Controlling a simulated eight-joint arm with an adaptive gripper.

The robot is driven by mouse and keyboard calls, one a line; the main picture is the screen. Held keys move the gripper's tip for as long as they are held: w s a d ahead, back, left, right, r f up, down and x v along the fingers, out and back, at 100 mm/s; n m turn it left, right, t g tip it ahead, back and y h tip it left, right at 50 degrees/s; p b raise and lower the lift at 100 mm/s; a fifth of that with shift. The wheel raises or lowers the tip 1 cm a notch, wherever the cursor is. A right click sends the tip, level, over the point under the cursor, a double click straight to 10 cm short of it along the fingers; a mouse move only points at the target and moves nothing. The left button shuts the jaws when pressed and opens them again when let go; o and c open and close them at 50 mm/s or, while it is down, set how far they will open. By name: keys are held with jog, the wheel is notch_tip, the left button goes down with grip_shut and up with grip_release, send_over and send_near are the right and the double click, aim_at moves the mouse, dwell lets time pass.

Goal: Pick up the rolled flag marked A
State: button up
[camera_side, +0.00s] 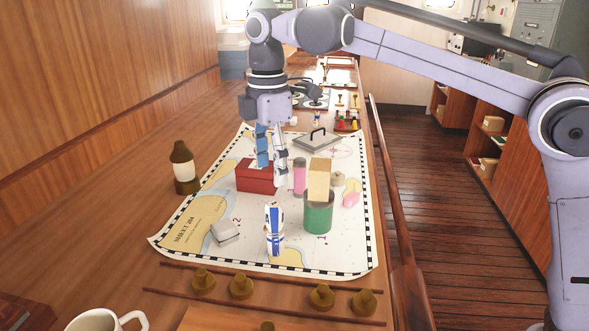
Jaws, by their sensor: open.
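A white and blue rolled flag (275,232) stands upright on the chart near its front edge. A second rolled shape, blue with pale bands (262,146), shows beside my gripper's finger, above the red box (257,177). I cannot read a letter A on either one. My gripper (273,170) points down over the red box, behind and above the white and blue flag and apart from it. It is open. The blue shape overlaps the fingers in this view, so I cannot tell whether they touch it.
The chart (190,234) also bears a green canister (318,215) with a tan block (319,180) above it, a pink cylinder (299,178), and a grey block (224,231). Brass knobs and a mug (95,321) are in front.

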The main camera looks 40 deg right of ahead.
aim_at(274, 203)
jog(key=shift+s+f, duration=0.15)
jog(key=shift+f, duration=5.55)
jog(key=c, duration=1.3)
